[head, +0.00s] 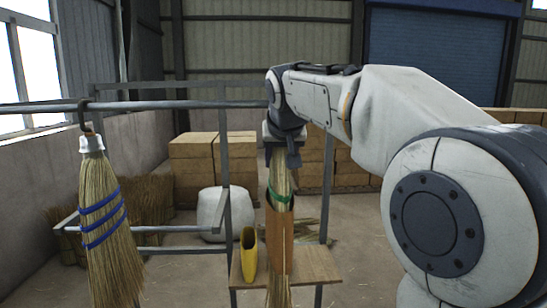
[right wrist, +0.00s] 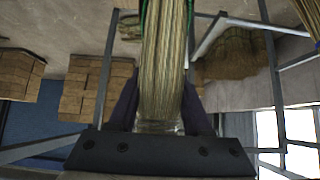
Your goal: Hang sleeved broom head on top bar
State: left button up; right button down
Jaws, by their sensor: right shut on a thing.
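My right gripper (head: 282,148) points down and is shut on the top of a straw broom head (head: 281,177) with green bands. The bristles also fill the middle of the right wrist view (right wrist: 163,65), between the two dark fingers. An orange-brown sleeve (head: 280,240) surrounds the lower part of this broom head, and bristle ends stick out below it. The broom head hangs upright, at the near side of a small wooden shelf. The grey top bar (head: 180,104) runs across at left, behind and above the broom head. My left gripper is out of view.
Another broom head (head: 105,215) with blue bands hangs by a hook from the bar at left. A yellow sleeve (head: 248,254) stands on the wooden shelf (head: 316,262). Rack posts, straw bundles (head: 150,205) and stacked boxes (head: 212,160) lie behind. The bar between the hung broom and my gripper is clear.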

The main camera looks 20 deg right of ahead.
jog(key=shift+w+d+r+p, duration=0.1)
jog(key=shift+w+d+p, duration=0.2)
jog(key=shift+w, duration=0.35)
jog(key=shift+w+d+r+p, duration=0.1)
jog(key=shift+w+p, duration=0.3)
jog(key=shift+w, duration=0.25)
jog(key=shift+f+b, duration=1.2)
jog(key=shift+f, duration=0.1)
